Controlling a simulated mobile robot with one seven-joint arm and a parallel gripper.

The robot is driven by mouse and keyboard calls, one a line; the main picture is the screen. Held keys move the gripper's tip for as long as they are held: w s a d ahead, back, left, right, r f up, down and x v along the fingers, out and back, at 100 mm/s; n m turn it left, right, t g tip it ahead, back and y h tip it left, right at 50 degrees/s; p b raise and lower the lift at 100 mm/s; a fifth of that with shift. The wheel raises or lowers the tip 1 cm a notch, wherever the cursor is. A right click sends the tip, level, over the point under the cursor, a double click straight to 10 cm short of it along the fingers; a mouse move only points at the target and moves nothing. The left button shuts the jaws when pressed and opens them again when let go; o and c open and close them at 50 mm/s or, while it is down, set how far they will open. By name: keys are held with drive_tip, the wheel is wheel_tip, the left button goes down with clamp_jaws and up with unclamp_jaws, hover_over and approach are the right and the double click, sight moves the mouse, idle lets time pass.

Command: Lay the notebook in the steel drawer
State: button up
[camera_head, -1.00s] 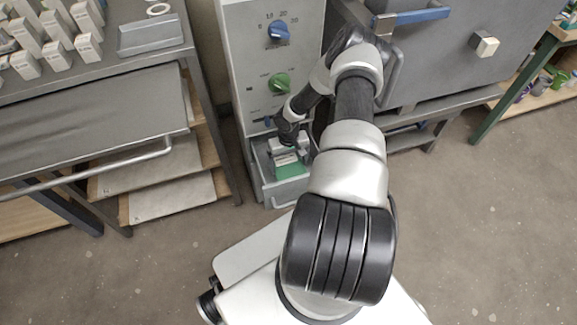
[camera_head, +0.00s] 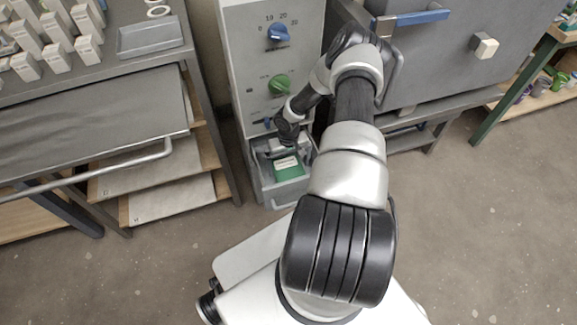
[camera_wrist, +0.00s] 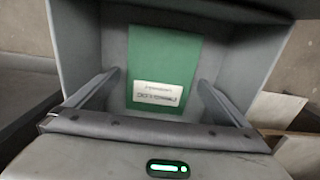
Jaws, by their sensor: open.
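The green notebook (camera_head: 289,173) with a white label lies inside the open steel drawer (camera_head: 284,194) at the bottom of the grey control cabinet. In the wrist view the notebook (camera_wrist: 164,60) lies label up, between the drawer's walls (camera_wrist: 254,50). My gripper (camera_wrist: 160,78) is open, with a finger on each side of the notebook and a gap to both edges. In the head view my gripper (camera_head: 285,146) is over the back part of the drawer.
The cabinet front carries a blue knob (camera_head: 279,32) and a green knob (camera_head: 280,84) above the drawer. A metal table (camera_head: 90,105) with shelves stands at the left. A grey kiln-like box (camera_head: 455,55) stands at the right. The floor in front is clear.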

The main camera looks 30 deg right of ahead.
sight(289, 170)
wheel_tip(289, 170, up, 10)
drive_tip(key=p, duration=0.1)
drive_tip(key=shift+r+p, duration=0.15)
drive_tip(key=shift+p, duration=0.25)
